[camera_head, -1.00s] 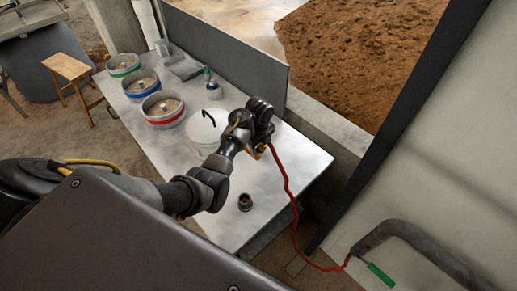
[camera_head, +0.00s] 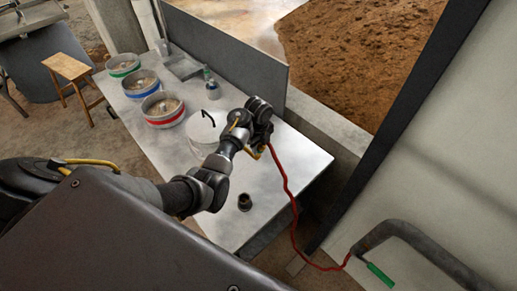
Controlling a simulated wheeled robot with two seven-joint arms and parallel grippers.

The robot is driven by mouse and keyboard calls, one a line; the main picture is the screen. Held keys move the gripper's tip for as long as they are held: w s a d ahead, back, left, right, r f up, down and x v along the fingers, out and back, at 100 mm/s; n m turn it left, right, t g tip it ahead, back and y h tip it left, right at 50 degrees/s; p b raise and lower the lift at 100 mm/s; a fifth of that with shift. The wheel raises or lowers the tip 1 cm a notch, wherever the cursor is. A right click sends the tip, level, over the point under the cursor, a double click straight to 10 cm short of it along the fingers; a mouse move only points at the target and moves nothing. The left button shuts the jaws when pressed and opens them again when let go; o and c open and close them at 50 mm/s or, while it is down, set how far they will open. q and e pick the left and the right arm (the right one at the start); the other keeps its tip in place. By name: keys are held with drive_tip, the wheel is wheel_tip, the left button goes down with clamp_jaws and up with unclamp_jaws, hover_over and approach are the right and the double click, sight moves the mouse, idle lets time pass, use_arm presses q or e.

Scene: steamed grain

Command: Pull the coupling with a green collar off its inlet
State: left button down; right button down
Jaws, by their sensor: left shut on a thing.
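My left gripper (camera_head: 262,124) is over the far right part of the metal table (camera_head: 285,170). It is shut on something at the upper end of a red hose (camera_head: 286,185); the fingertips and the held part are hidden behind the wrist. The hose hangs over the table's right edge and runs to the lower right. I cannot make out a green collar on an inlet. My right gripper is not in view.
A grey panel (camera_head: 230,50) borders the back.

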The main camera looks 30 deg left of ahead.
use_arm(q)
drive_tip(key=shift+w+a+r+g, duration=0.1)
drive_tip(key=shift+a+r+g, duration=0.2)
drive_tip(key=shift+a+r, duration=0.3)
drive_tip(key=shift+d+r, duration=0.15)
drive_tip(key=shift+r, duration=0.7)
drive_tip(key=shift+a+r, duration=0.2)
drive_tip(key=shift+a, duration=0.05)
drive_tip(key=shift+d+r, duration=0.15)
drive_tip(key=shift+r, duration=0.1)
drive_tip(key=shift+d+r, duration=0.2)
drive_tip(key=shift+d, duration=0.15)
drive_tip(key=shift+a+f, duration=0.1)
drive_tip(key=shift+a, duration=0.2)
drive_tip(key=shift+d, duration=0.1)
